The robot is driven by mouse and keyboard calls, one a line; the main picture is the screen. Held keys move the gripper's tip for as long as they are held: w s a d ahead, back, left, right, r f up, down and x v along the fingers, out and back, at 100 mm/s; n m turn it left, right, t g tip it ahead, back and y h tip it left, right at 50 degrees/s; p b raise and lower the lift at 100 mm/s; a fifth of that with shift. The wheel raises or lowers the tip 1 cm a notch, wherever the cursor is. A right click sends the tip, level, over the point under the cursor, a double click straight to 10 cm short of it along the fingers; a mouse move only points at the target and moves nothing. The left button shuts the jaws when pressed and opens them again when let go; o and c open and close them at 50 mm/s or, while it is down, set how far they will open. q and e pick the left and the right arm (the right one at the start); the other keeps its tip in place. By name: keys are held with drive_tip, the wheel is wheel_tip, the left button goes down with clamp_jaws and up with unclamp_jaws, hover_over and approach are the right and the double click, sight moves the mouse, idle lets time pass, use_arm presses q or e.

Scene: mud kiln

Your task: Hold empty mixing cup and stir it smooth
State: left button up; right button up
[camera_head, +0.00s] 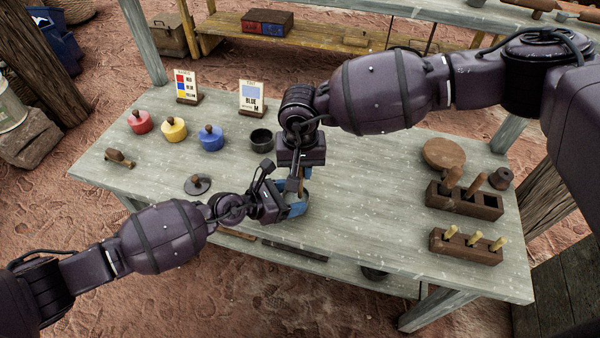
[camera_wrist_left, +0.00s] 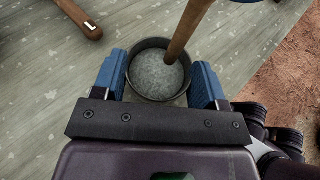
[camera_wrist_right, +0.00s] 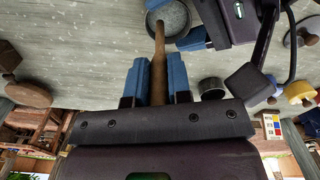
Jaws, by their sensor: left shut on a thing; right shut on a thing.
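The mixing cup (camera_wrist_left: 143,87) is a round dark-rimmed cup with a speckled grey inside, seen in the left wrist view. My left gripper (camera_wrist_left: 157,88) is shut on it, one blue finger on each side. It also shows in the right wrist view (camera_wrist_right: 176,20). In the head view the arms mostly hide it. My right gripper (camera_wrist_right: 158,82) is shut on a wooden stirring stick (camera_wrist_right: 159,52). The stick slants into the cup, its lower end inside (camera_wrist_left: 185,30). In the head view my right gripper (camera_head: 300,178) is just above my left gripper (camera_head: 285,205).
Red (camera_head: 139,122), yellow (camera_head: 173,129) and blue (camera_head: 210,137) lidded pots stand at the left. A dark cup (camera_head: 261,140) and a flat lid (camera_head: 198,185) are nearby. Wooden racks (camera_head: 466,247) stand at the right. The table between the grippers and racks is clear.

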drive_tip(key=shift+r, duration=2.3)
use_arm(q)
drive_tip(key=o, duration=1.1)
drive_tip(key=shift+a, duration=0.1)
drive_tip(key=v, duration=1.2)
drive_tip(key=shift+r, duration=0.1)
